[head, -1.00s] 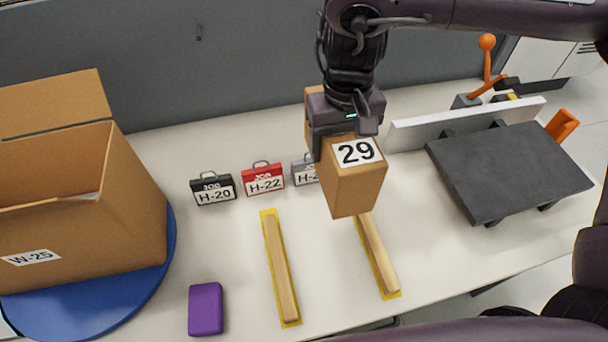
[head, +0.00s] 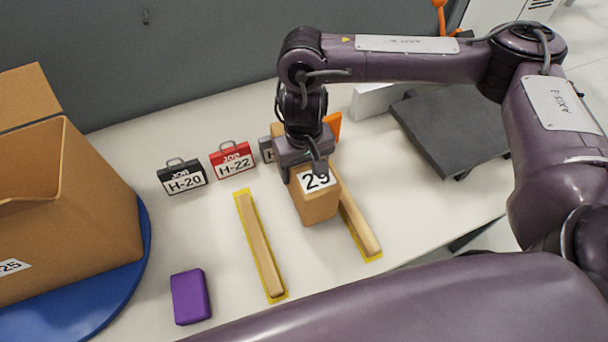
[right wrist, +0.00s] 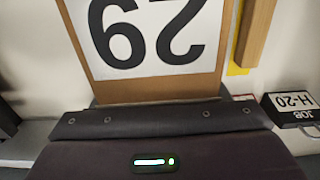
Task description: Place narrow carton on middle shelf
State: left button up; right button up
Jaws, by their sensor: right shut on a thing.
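A narrow brown carton (head: 318,207) with a white label reading 29 hangs upright from my right gripper (head: 305,167), which is shut on it near its top. The carton is over the table beside the right-hand wooden strip; I cannot tell whether its base touches the table. In the right wrist view the carton's labelled face (right wrist: 150,88) fills the upper middle, with the label upside down; the fingertips are not clear there. My left gripper is not in view. No shelf shows in either view.
Wooden strips on yellow patches lie at left (head: 260,245) and right (head: 360,225). Job tags, black (head: 182,176) and red (head: 232,160), stand behind. A purple block (head: 190,296), an open carton (head: 75,225) on a blue disc (head: 125,285) and a dark plate (head: 450,135) surround them.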

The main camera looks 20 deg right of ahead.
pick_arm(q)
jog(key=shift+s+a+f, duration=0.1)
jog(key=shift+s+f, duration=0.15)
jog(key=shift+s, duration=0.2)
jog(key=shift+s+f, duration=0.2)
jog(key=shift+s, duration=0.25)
pick_arm(e)
jog(key=shift+f, duration=1.55)
jog(key=shift+f, duration=0.1)
jog(key=o, duration=1.2)
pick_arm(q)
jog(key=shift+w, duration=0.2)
pick_arm(e)
jog(key=shift+o, duration=0.3)
